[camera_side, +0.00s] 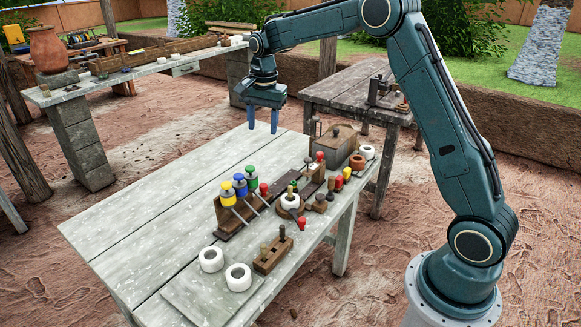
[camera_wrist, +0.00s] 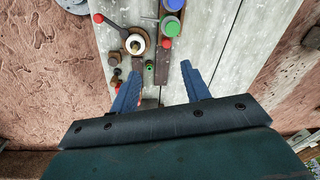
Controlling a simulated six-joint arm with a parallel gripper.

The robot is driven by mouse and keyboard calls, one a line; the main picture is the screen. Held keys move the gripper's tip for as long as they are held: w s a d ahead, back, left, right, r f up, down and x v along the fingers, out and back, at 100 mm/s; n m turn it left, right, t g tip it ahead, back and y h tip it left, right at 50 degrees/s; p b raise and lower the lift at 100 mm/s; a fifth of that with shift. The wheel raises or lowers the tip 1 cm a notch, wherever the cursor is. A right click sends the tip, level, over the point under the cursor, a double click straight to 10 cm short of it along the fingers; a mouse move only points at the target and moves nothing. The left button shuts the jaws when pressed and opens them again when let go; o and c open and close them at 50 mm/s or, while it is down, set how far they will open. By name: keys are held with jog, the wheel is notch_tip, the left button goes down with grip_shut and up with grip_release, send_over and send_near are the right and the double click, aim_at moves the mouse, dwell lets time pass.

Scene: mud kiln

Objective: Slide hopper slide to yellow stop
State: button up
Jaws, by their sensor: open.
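My gripper (camera_side: 263,130) is open and empty, pointing down above the back part of the grey plank table. It also shows in the wrist view (camera_wrist: 162,78), with nothing between the fingers. A brown box, probably the hopper (camera_side: 338,143), stands at the table's right end. A small yellow piece (camera_side: 346,173), perhaps the yellow stop, stands in front of it beside red pieces. A red knob (camera_side: 320,156) stands at the box's left. I cannot tell for certain which part is the hopper slide. My gripper is to the left of the box and apart from it.
A wooden rack (camera_side: 232,222) holds yellow, blue and green topped tools. A white ring with a red-knobbed handle (camera_side: 290,201) stands beside it. Two white rings (camera_side: 211,259) and a wooden block (camera_side: 272,254) lie near the front. The table's left half is clear.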

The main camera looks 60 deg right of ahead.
aim_at(264, 185)
jog(key=w+d+f+m+g, duration=0.1)
jog(key=w+d+f+m, duration=0.2)
jog(key=f, duration=0.7)
jog(key=shift+w+d, duration=0.5)
jog(key=shift+w, duration=0.3)
notch_tip(264, 185, down, 14)
jog(key=shift+r, duration=0.15)
jog(key=shift+c, duration=0.2)
grip_shut()
